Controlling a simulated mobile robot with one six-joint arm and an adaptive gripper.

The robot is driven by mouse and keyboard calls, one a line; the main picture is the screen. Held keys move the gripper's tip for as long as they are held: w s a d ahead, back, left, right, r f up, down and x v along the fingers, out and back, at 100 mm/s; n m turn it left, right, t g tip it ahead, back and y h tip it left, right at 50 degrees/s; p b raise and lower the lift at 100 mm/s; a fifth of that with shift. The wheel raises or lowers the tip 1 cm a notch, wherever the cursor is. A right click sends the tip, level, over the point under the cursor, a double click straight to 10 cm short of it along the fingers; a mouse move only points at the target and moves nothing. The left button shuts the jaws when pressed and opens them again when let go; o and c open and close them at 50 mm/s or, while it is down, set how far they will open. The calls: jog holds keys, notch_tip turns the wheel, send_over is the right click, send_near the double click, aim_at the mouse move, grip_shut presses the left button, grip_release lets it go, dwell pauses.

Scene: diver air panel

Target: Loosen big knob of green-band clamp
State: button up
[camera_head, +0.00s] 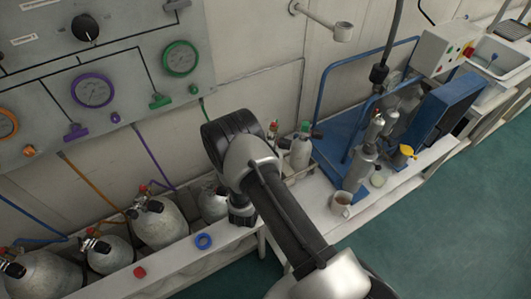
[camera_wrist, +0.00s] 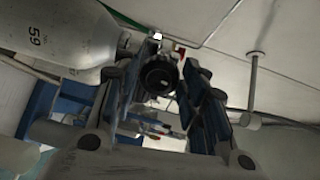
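In the wrist view, a round black knob (camera_wrist: 158,76) shows end-on between the fingers of my gripper (camera_wrist: 162,80). The fingers stand apart, one on each side of the knob, with visible gaps. I cannot tell how deep the knob sits between them. A grey cylinder marked 59 (camera_wrist: 50,32) is close at the upper left. No green band can be made out on the clamp. In the head view, my arm hides the knob and my fingertips; the cylinder (camera_head: 213,203) shows partly, left of my wrist.
Several grey cylinders with red-tipped valves, such as this one (camera_head: 158,222), stand in a row at left. Bottles (camera_head: 300,150) and a mug (camera_head: 341,204) are at right. The gauge panel (camera_head: 130,55) is behind.

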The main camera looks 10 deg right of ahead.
jog(key=shift+o, duration=1.4)
jog(key=v, duration=1.2)
